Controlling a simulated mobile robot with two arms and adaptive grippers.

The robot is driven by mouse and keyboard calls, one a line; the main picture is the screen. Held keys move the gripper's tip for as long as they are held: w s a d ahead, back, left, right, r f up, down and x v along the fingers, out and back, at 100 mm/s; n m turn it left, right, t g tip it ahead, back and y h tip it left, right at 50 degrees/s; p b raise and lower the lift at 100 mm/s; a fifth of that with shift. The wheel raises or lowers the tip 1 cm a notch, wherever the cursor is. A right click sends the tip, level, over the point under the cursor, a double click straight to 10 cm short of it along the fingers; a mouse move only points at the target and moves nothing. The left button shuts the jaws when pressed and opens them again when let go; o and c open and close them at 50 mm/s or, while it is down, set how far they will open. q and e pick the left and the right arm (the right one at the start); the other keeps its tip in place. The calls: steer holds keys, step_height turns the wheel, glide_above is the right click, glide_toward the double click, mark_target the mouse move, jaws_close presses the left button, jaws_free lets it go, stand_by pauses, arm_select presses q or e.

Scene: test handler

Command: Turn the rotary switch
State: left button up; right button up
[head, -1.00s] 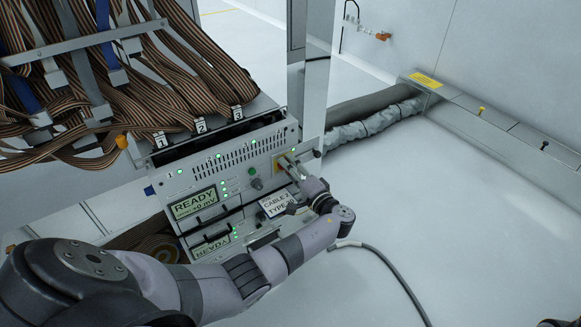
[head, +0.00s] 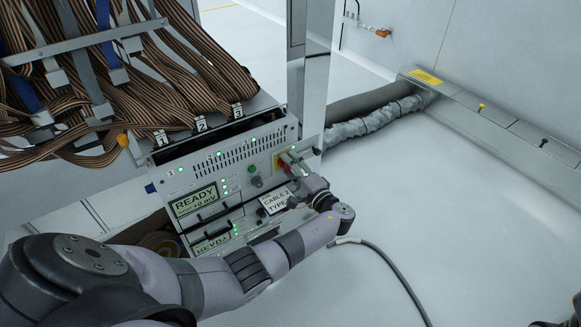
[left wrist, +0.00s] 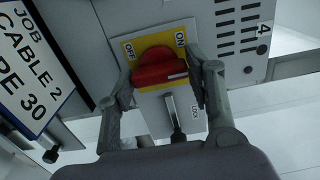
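The red rotary switch (left wrist: 160,68) sits on a yellow plate (left wrist: 186,27) marked OFF and ON in the left wrist view. A white mark shows on the knob's right side. My left gripper (left wrist: 164,80) straddles the knob, one finger on each side. Its fingers are spread, and I cannot tell whether they touch the knob. A grey metal bar (left wrist: 172,108) lies below the knob, near a LOCK label. In the head view, my left gripper (head: 296,163) is at the panel's right end and hides most of the switch.
The panel (head: 215,165) carries green lights, a READY display (head: 195,201) and a cable label (head: 276,201). Ribbon cables (head: 190,60) hang above it. A grey cable (head: 385,258) lies on the floor. The floor to the right is clear.

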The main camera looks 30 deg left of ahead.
arm_select(q)
steer(key=o, duration=0.4)
steer(key=v, duration=1.2)
steer(key=shift+w+f, duration=0.1)
